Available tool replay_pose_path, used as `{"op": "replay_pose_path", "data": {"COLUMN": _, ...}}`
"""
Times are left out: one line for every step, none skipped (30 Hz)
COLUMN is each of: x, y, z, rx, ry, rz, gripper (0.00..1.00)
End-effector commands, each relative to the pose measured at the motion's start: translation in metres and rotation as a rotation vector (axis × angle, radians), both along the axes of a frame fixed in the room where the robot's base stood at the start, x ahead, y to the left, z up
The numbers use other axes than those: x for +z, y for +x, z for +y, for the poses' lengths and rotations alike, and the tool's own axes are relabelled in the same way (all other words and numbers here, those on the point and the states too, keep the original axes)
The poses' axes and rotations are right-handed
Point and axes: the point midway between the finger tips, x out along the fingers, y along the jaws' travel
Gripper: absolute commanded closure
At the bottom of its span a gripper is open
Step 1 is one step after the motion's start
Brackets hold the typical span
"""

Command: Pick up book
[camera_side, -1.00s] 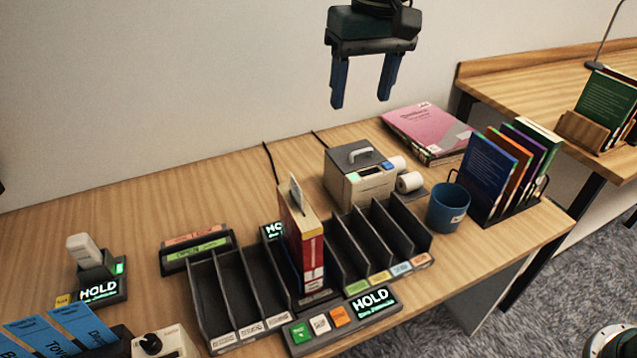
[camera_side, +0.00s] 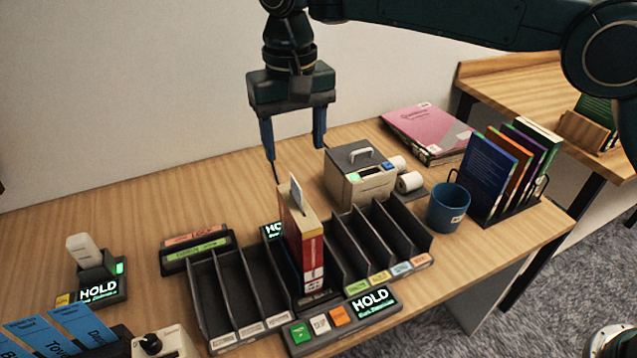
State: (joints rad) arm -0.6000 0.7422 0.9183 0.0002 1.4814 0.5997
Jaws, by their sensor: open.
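The book (camera_side: 304,241) is red and cream with a paper slip sticking out of its top. It stands upright in a middle slot of the black slotted sorter (camera_side: 228,308). Its lower part is hidden by the slot. My gripper (camera_side: 296,153) is open and empty, with its two blue fingers pointing down.
Several books (camera_side: 491,172) stand in a rack at the right. A pink book (camera_side: 425,130) lies behind. A HOLD display (camera_side: 371,300) sits in front. A scanner (camera_side: 88,255) stands at the left.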

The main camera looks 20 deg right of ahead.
Motion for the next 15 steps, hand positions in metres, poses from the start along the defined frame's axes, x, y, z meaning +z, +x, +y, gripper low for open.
{"op": "replay_pose_path", "data": {"x": -0.006, "y": 0.000, "z": 0.000, "rx": 0.000, "ry": -0.001, "rz": 0.002, "gripper": 0.40}}
{"op": "replay_pose_path", "data": {"x": -0.009, "y": 0.000, "z": 0.000, "rx": 0.000, "ry": -0.002, "rz": 0.002, "gripper": 0.40}}
{"op": "replay_pose_path", "data": {"x": -0.014, "y": 0.000, "z": -0.001, "rx": 0.000, "ry": -0.002, "rz": 0.002, "gripper": 0.40}}
{"op": "replay_pose_path", "data": {"x": -0.018, "y": -0.001, "z": -0.001, "rx": 0.000, "ry": -0.002, "rz": 0.002, "gripper": 0.40}}
{"op": "replay_pose_path", "data": {"x": -0.021, "y": -0.001, "z": -0.001, "rx": 0.000, "ry": -0.002, "rz": 0.003, "gripper": 0.40}}
{"op": "replay_pose_path", "data": {"x": -0.028, "y": -0.001, "z": -0.001, "rx": 0.000, "ry": -0.002, "rz": 0.003, "gripper": 0.40}}
{"op": "replay_pose_path", "data": {"x": -0.033, "y": -0.001, "z": -0.001, "rx": 0.000, "ry": -0.002, "rz": 0.004, "gripper": 0.40}}
{"op": "replay_pose_path", "data": {"x": -0.038, "y": -0.001, "z": -0.001, "rx": 0.000, "ry": -0.002, "rz": 0.003, "gripper": 0.40}}
{"op": "replay_pose_path", "data": {"x": -0.044, "y": -0.001, "z": -0.001, "rx": 0.000, "ry": -0.003, "rz": 0.004, "gripper": 0.40}}
{"op": "replay_pose_path", "data": {"x": -0.048, "y": -0.001, "z": -0.001, "rx": 0.000, "ry": -0.002, "rz": 0.003, "gripper": 0.40}}
{"op": "replay_pose_path", "data": {"x": -0.053, "y": -0.001, "z": -0.001, "rx": 0.000, "ry": -0.002, "rz": 0.003, "gripper": 0.40}}
{"op": "replay_pose_path", "data": {"x": -0.058, "y": -0.001, "z": -0.001, "rx": 0.000, "ry": -0.002, "rz": 0.002, "gripper": 0.40}}
{"op": "replay_pose_path", "data": {"x": -0.061, "y": 0.000, "z": 0.000, "rx": 0.000, "ry": -0.001, "rz": 0.002, "gripper": 0.40}}
{"op": "replay_pose_path", "data": {"x": -0.064, "y": -0.001, "z": -0.001, "rx": 0.000, "ry": -0.001, "rz": 0.002, "gripper": 0.40}}
{"op": "replay_pose_path", "data": {"x": -0.068, "y": -0.001, "z": -0.001, "rx": 0.000, "ry": -0.001, "rz": 0.002, "gripper": 0.40}}
